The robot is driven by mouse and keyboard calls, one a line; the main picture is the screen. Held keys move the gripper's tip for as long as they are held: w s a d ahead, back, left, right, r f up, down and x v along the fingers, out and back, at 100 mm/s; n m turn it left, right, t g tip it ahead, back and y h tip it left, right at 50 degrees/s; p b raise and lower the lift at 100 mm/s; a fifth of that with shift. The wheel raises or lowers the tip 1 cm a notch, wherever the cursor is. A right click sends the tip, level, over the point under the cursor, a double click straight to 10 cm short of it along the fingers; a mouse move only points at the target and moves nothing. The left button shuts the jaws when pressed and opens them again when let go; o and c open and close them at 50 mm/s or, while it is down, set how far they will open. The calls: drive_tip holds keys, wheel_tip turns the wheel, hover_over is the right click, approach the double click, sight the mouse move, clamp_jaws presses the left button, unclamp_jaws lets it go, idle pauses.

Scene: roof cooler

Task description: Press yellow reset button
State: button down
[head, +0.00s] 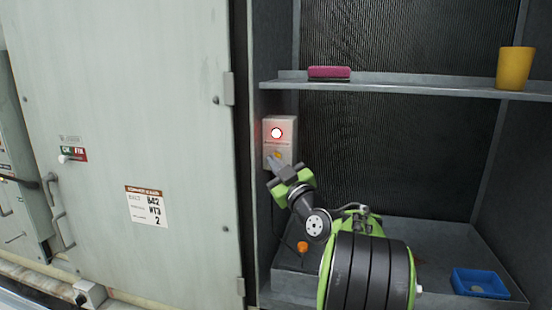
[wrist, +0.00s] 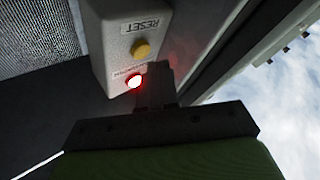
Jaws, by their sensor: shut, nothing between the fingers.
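The yellow reset button (head: 278,155) sits low on a small pale control box (head: 287,128) on the inner left wall of the open cabinet. A lit red-white lamp (head: 276,132) glows above it. In the wrist view the box appears upside down, with the yellow button (wrist: 140,48) by the word RESET and the lamp (wrist: 135,81) nearer my fingers. My gripper (head: 272,161) is shut and empty, its fingertips close to the button in the head view. In the wrist view the fingertips (wrist: 158,68) are beside the button; whether they touch the box I cannot tell.
A shelf (head: 400,87) above holds a pink brush-like block (head: 329,72) and a yellow cup (head: 515,68). A blue tray (head: 479,283) and an orange knob-like object (head: 302,247) are on the cabinet floor. The large cabinet door (head: 130,100) stands left of the box.

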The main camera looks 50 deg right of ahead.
drive_tip(key=shift+w+d, duration=0.2)
drive_tip(key=shift+d, duration=0.25)
drive_tip(key=shift+w+d+b, duration=0.2)
drive_tip(key=shift+d+b, duration=0.1)
drive_tip(key=shift+d, duration=0.05)
idle(0.6)
idle(0.4)
drive_tip(key=shift+s+a+b, duration=0.4)
drive_tip(key=shift+a+b, duration=0.35)
drive_tip(key=shift+b, duration=0.15)
drive_tip(key=shift+s+a+b, duration=0.4)
drive_tip(key=shift+a+b, duration=0.25)
drive_tip(key=shift+a, duration=0.1)
drive_tip(key=shift+s+a+b, duration=0.4)
drive_tip(key=shift+a+b, duration=0.25)
drive_tip(key=shift+a, duration=0.1)
drive_tip(key=shift+s+a+b, duration=0.4)
drive_tip(key=shift+a+b, duration=0.25)
drive_tip(key=shift+a, duration=0.1)
